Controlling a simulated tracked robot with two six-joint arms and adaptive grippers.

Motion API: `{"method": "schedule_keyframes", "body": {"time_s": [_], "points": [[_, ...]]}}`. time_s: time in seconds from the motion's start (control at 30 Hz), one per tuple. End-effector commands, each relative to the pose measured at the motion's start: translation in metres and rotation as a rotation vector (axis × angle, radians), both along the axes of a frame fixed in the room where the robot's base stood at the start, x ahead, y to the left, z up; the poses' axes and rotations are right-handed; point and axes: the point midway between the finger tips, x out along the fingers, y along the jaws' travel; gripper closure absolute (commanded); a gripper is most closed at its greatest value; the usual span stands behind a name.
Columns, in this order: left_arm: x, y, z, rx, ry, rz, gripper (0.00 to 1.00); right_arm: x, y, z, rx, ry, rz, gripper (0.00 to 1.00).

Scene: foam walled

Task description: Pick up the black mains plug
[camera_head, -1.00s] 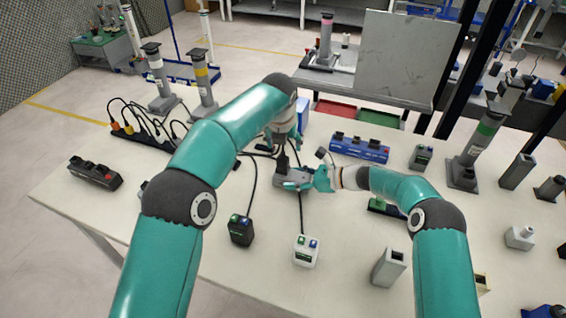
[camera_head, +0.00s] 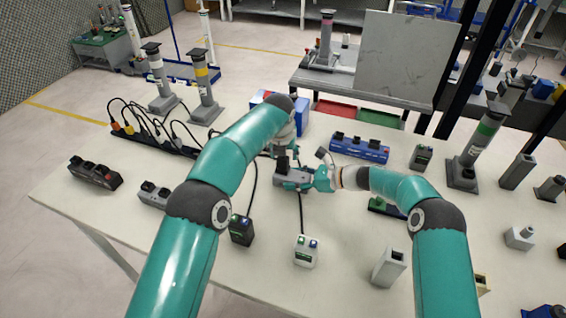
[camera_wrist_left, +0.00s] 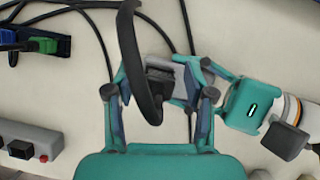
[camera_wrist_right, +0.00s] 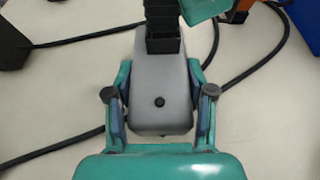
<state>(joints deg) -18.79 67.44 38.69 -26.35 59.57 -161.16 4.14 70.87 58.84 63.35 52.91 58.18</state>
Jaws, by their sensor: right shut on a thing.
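The black mains plug (camera_wrist_right: 161,14) stands at the black socket end of a grey socket block (camera_wrist_right: 160,90); whether it is fully seated is unclear. It shows dark in the head view (camera_head: 282,163). In the left wrist view the plug (camera_wrist_left: 160,80) and its thick black cable lie between the fingers of my left gripper (camera_wrist_left: 162,85), which is open with gaps at both sides. My right gripper (camera_wrist_right: 160,100) is shut on the grey block, one finger on each side. The left gripper is mostly hidden behind its arm in the head view.
Black cables (camera_wrist_right: 65,150) run across the white table. A blue power strip (camera_head: 360,149), a black switch box (camera_head: 241,230) and a white switch box (camera_head: 306,251) stand near the grippers. Another grey strip (camera_wrist_left: 28,142) lies at the left.

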Motion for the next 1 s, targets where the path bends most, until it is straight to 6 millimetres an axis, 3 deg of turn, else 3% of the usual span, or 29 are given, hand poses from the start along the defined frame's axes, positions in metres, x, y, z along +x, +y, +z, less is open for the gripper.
{"method": "schedule_keyframes", "body": {"time_s": [0.03, 0.2, 0.3, 0.67, 1.0], "points": [[0.0, 0.0, 0.0, 0.0, 0.0, 0.0, 0.6, 0.0, 0.0, -0.001, -0.001, 0.001, 0.001, 0.91], [0.0, 0.0, 0.0, 0.0, 0.0, 0.0, 0.88, 0.0, 0.0, -0.001, -0.001, 0.001, 0.001, 0.91], [0.0, 0.0, 0.0, 0.0, 0.001, 0.0, 1.0, 0.0, 0.0, -0.001, -0.001, 0.001, 0.001, 0.91], [0.0, 0.0, 0.002, 0.001, 0.0, 0.0, 1.0, 0.0, 0.0, -0.001, -0.001, 0.001, 0.0, 0.91], [0.001, 0.0, 0.03, -0.001, -0.003, 0.001, 1.0, 0.0, 0.0, -0.001, -0.001, 0.001, 0.0, 0.91]]}}
